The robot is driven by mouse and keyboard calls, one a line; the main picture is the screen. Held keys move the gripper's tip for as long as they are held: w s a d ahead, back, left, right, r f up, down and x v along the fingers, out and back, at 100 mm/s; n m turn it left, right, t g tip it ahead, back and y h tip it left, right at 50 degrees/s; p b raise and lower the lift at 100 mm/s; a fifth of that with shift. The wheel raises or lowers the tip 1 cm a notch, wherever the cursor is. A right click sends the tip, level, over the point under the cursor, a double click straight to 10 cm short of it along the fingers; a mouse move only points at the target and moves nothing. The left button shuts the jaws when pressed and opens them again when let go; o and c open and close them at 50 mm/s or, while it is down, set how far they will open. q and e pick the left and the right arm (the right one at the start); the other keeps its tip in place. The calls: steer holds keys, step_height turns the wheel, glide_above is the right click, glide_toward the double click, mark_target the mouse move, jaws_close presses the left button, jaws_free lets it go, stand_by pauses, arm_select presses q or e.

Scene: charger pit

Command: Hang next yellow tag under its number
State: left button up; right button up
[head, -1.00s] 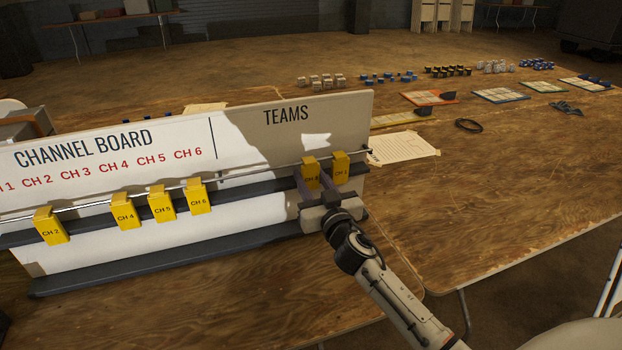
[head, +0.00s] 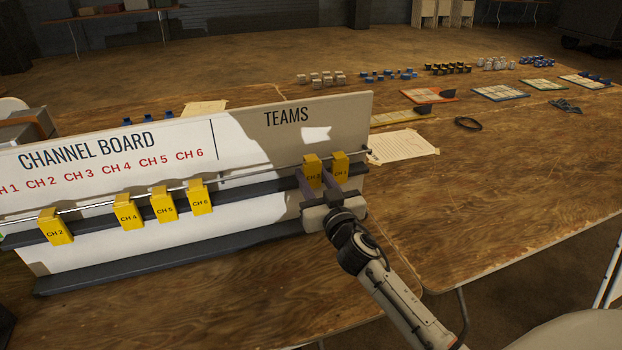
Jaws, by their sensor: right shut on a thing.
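The white channel board (head: 110,262) stands at left with a rail (head: 262,176) along its front. Yellow tags CH 2 (head: 55,227), CH 4 (head: 128,213), CH 5 (head: 164,205) and CH 6 (head: 200,198) hang under the red numbers. Under TEAMS, at the rail's right end, are two yellow tags side by side. My right gripper (head: 311,182) is shut on the left one, the held tag (head: 313,162); its label is partly hidden by the fingers. The other tag (head: 340,166) hangs just right of it, its number too small to read surely. My left gripper is out of view.
The wooden table (head: 500,180) is mostly clear right of the board. A paper sheet (head: 404,147), a black cable loop (head: 468,124), coloured cards (head: 501,94) and rows of small blocks (head: 447,69) lie farther back.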

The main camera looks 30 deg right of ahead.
steer(key=v, duration=0.8)
steer(key=shift+s, duration=0.3)
steer(key=shift+a, duration=0.1)
